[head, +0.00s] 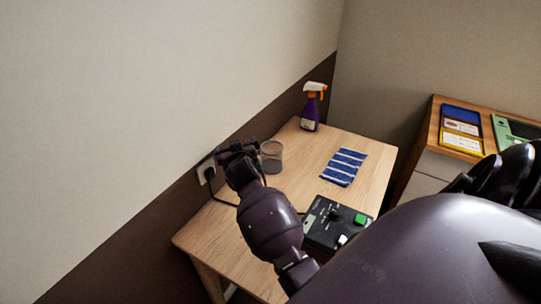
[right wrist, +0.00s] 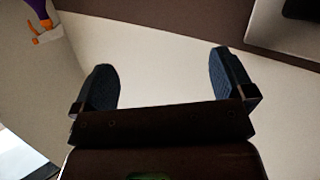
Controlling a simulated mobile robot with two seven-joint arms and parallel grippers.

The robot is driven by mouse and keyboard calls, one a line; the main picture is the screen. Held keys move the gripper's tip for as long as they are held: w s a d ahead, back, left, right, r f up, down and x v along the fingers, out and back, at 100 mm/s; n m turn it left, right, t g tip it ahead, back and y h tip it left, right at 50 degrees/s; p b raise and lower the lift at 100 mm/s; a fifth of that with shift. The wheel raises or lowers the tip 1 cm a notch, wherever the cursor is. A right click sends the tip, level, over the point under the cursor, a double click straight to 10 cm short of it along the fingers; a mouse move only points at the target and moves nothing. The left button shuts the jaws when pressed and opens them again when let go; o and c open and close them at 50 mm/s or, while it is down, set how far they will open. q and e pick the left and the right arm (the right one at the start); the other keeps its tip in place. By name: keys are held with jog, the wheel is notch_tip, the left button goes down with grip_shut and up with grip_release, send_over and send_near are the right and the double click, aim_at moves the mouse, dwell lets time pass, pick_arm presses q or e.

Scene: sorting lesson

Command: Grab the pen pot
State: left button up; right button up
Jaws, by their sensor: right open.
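The pen pot (head: 271,158) is a small grey, see-through mesh cup. It stands upright on the wooden table near the wall in the head view and appears empty. My right gripper (head: 237,148) is just left of the pot in the picture, close to the wall. In the right wrist view the right gripper (right wrist: 165,85) has its two dark fingers wide apart with nothing between them. The pot does not show in that view. My left gripper is in neither view.
A purple spray bottle (head: 310,108) stands at the table's far corner; it also shows in the right wrist view (right wrist: 40,18). A blue striped cloth (head: 344,167) and a black box with a green button (head: 325,226) lie on the table (head: 300,150). A wall socket (head: 205,170) is beside my gripper.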

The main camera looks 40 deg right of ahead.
jog(key=d+f+m+g+h, duration=0.3)
jog(key=d+m, duration=0.1)
jog(key=m+g+h, duration=0.1)
jog(key=m+g, duration=0.2)
send_near(274, 145)
jog(key=shift+b+x, duration=0.45)
jog(key=shift+x, duration=2.5)
jog(key=shift+c, duration=0.2)
jog(key=c, duration=1)
jog(key=shift+r, duration=0.1)
